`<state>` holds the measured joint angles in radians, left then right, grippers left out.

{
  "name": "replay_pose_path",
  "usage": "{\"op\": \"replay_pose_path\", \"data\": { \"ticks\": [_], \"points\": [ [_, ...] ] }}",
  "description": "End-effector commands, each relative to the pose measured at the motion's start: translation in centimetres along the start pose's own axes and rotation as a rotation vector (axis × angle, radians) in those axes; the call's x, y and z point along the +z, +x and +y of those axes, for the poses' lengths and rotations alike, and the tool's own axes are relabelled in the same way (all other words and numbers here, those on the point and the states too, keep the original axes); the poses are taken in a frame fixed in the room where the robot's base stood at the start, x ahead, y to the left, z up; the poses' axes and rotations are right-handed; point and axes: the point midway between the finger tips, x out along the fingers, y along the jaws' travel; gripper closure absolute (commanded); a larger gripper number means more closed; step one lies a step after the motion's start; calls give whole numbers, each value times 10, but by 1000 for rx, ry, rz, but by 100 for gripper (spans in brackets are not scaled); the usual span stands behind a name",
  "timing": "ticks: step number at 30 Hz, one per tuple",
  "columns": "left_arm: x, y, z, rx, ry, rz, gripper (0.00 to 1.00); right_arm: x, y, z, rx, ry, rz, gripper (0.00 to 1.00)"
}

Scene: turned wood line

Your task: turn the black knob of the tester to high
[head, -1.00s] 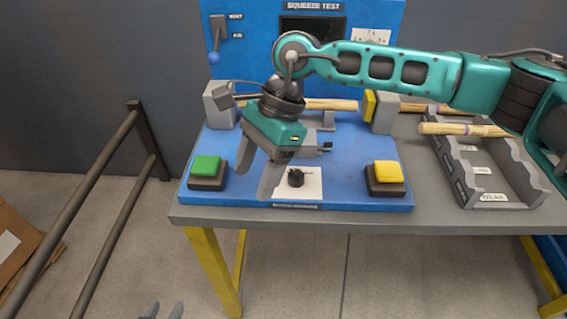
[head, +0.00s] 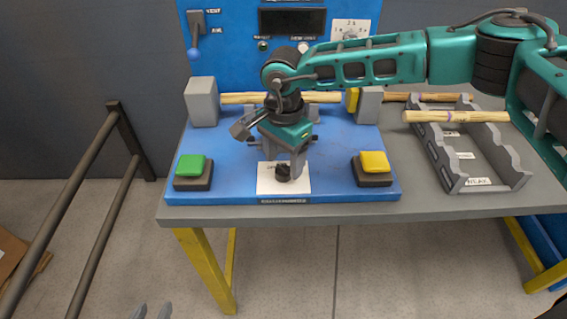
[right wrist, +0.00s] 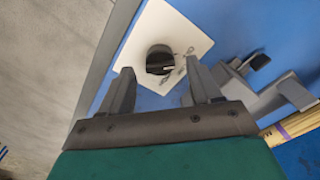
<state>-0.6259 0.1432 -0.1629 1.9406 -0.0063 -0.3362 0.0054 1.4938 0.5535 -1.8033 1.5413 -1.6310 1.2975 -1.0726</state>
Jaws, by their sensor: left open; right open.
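The black knob (head: 282,174) sits on a white plate (head: 269,188) at the front of the blue tester (head: 228,183). In the right wrist view the knob (right wrist: 158,60) shows a pale pointer mark toward the right; the plate's markings are too small to read. My right gripper (head: 282,168) points down over the knob, jaws open. In the right wrist view its fingertips (right wrist: 160,72) are on either side, just short of the knob, with gaps visible.
A green button (head: 191,165) and a yellow button (head: 374,162) flank the knob plate. A turned wood piece (head: 240,98) lies between grey blocks behind my right gripper. A grey rack (head: 455,178) with wood pieces stands right. A dark rail (head: 95,190) is left.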

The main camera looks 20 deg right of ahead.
Motion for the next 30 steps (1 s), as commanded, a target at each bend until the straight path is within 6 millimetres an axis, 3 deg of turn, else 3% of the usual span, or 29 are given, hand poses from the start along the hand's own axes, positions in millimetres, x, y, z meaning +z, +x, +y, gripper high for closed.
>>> {"op": "replay_pose_path", "data": {
  "ticks": [6, 16, 30],
  "points": [
    [0, 0, 0, 0, 0, 0, 57, 0, 20, 0, 0, 0, -1, 37],
    [-1, 0, 0, 0, 0, 1, 57, 0, 23, 0, 0, 0, -1, 38],
    [-1, 0, 0, 0, 0, 2, 57, 0, 22, 0, 0, 0, -1, 83]
  ]
}}
